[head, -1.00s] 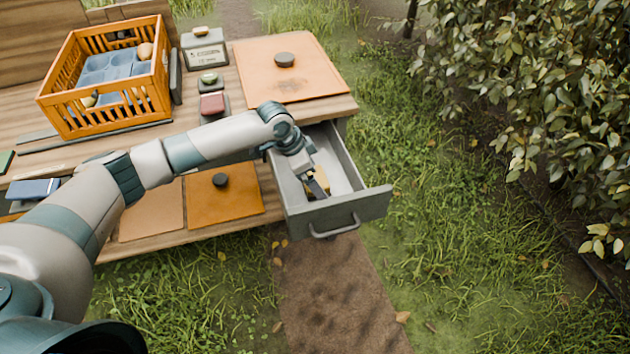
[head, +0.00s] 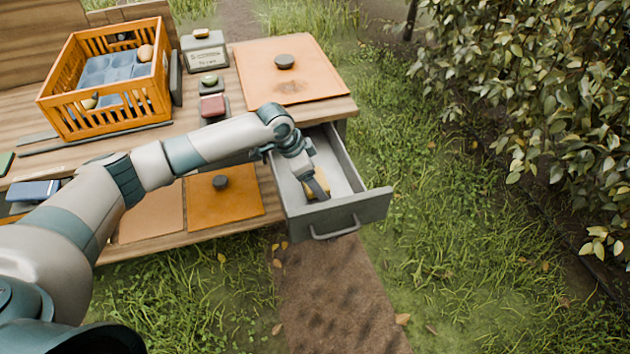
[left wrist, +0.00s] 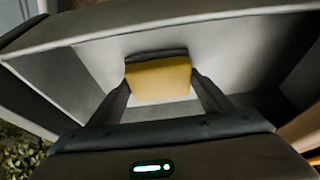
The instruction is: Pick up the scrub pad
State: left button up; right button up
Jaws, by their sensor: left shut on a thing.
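The scrub pad (left wrist: 158,80) is yellow with a dark edge layer and sits between my left gripper's fingers in the left wrist view. In the head view the pad (head: 321,184) shows only partly, behind the gripper. My left gripper (head: 318,191) reaches down into the open grey drawer (head: 370,208). Its fingers (left wrist: 160,88) press on both sides of the pad. The pad is still inside the drawer; I cannot tell whether it touches the drawer floor. My right gripper is not in view.
The drawer walls stand close around my left gripper. The wooden bench carries an orange crate (head: 68,121), a scale-like box (head: 204,57), a red block (head: 212,105) and an orange board with a knob (head: 310,88). A leafy bush (head: 560,90) fills the right; grass lies between.

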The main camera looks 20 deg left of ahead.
pick_arm(q)
notch_tip(320, 180, up, 9)
jog(key=shift+f, duration=0.1)
jog(key=shift+r, duration=0.5)
